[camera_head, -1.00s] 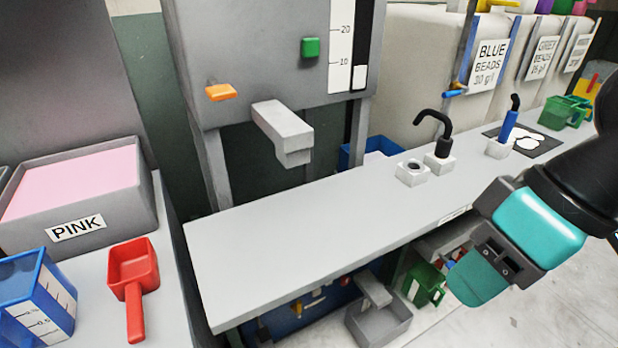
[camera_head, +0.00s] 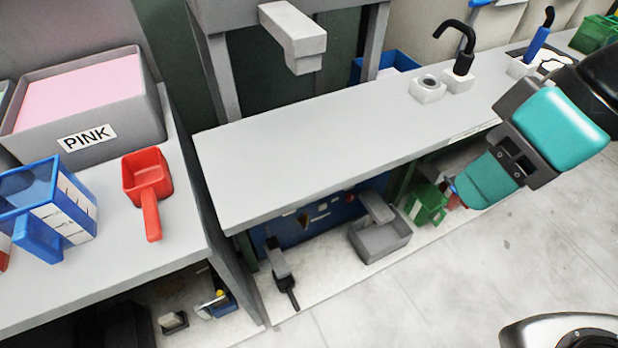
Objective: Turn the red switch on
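My gripper (camera_head: 484,182) has teal fingers and hangs at the right, in front of the bench's front edge. Its fingers are seen from the side, so I cannot tell whether they are apart; no held object shows. I cannot pick out a red switch in this view. A blue panel (camera_head: 330,217) under the bench carries small parts, including yellow and white ones, too small to identify. A small red patch beside the green container under the bench is partly hidden by my gripper.
A long grey bench (camera_head: 290,150) crosses the middle, its top mostly clear. Under it stand a grey bin (camera_head: 385,243) and a green container (camera_head: 427,206). At left are a pink-filled tray (camera_head: 140,128), red scoop (camera_head: 148,185) and blue jug (camera_head: 45,215). Floor is open at lower right.

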